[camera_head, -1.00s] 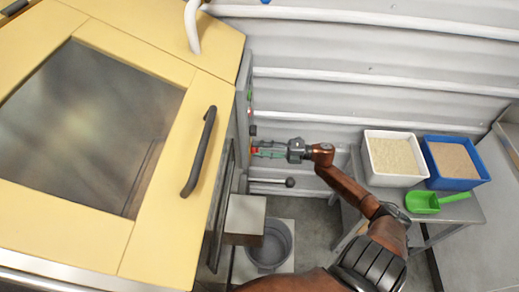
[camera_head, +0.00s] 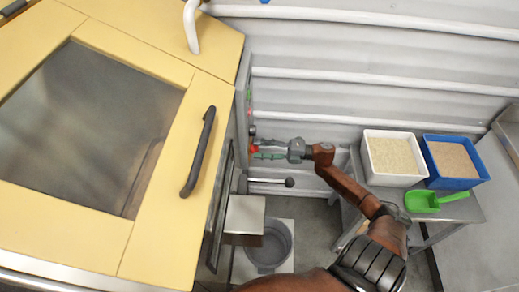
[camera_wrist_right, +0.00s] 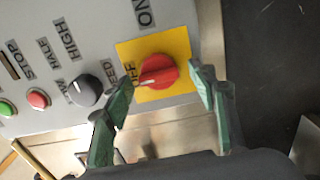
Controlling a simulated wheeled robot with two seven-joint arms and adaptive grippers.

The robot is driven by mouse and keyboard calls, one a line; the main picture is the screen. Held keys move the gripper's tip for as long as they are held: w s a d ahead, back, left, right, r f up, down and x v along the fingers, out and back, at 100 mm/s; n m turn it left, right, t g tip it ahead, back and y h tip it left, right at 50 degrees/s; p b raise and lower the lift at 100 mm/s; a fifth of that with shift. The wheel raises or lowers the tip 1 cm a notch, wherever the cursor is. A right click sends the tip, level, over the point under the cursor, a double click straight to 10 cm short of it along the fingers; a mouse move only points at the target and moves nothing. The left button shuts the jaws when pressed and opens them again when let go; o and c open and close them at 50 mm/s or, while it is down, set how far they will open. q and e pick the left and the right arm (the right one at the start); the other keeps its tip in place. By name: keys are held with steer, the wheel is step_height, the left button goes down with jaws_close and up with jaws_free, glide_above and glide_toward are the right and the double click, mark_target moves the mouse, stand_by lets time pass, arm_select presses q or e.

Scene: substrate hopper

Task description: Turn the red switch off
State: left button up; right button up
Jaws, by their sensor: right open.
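The red switch (camera_wrist_right: 155,72) is a round rotary knob on a yellow plate (camera_wrist_right: 180,45) on the grey control panel. Its white pointer line points left, toward the partly covered OFF label (camera_wrist_right: 130,73); the ON label (camera_wrist_right: 144,14) is above. In the head view the switch (camera_head: 254,149) is a small red spot at the machine's side. My right gripper (camera_wrist_right: 163,84) is open, with one green finger on each side of the knob and gaps visible. In the head view the right gripper (camera_head: 261,149) reaches the panel from the right. My left gripper is not in view.
A black knob (camera_wrist_right: 87,91), a red button (camera_wrist_right: 38,98) and a green button (camera_wrist_right: 6,108) sit left of the switch. A black-ended lever (camera_head: 290,182) is below my gripper. A white bin (camera_head: 370,165), a blue bin (camera_head: 430,170) and a green scoop (camera_head: 422,202) stand right.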

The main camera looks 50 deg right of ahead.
steer(key=v, duration=1.1)
steer(key=shift+s+d, duration=0.25)
steer(key=shift+s, duration=0.1)
steer(key=shift+r, duration=0.1)
